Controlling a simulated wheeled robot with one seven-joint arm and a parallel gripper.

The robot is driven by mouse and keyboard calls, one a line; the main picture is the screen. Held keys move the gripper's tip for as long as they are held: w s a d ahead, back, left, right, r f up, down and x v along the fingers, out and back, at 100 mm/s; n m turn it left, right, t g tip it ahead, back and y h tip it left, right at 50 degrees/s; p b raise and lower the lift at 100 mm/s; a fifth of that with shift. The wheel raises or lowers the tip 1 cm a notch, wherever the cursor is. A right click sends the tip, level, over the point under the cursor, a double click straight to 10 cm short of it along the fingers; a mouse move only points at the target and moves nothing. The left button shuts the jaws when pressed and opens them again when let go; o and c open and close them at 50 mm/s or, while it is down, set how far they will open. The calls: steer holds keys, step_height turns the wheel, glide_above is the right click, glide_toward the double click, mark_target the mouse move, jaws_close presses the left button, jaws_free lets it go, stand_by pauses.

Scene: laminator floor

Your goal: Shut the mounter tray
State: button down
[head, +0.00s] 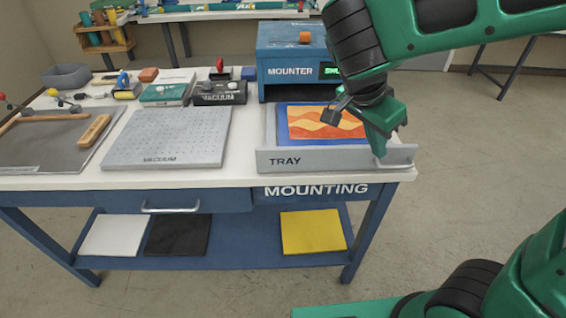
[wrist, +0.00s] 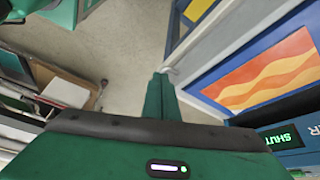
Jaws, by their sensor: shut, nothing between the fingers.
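The blue mounter (head: 290,72) stands at the back right of the bench. Its tray (head: 310,159) is out in front of it, with a grey front panel marked TRAY. A blue-bordered sheet with orange and yellow waves (head: 315,124) lies on the tray and also shows in the wrist view (wrist: 266,72). My gripper (head: 379,154) is shut and empty, pointing down at the right end of the front panel. In the wrist view my gripper (wrist: 160,76) is beside the tray's pale edge (wrist: 205,48). I cannot tell whether it touches. The mounter's green display is partly covered by my arm in the head view.
A perforated vacuum plate (head: 168,138) lies left of the tray, with a black vacuum block (head: 219,92) behind it. A wooden-handled tool (head: 95,130) lies on a grey mat at far left. Floor right of the bench is clear.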

steer(key=s+a+m+t, duration=0.2)
steer(key=a, duration=1)
steer(key=s+a+m+t, duration=0.2)
steer(key=a, duration=1)
glide_toward(291, 169)
step_height(291, 169, down, 3)
steer(key=s+d, duration=0.1)
steer(key=s, duration=0.1)
steer(key=w, duration=0.2)
steer(key=shift+w+d+f, duration=0.25)
steer(key=shift+w+f, duration=0.05)
steer(key=shift+w, duration=0.7)
steer(key=shift+d, duration=0.15)
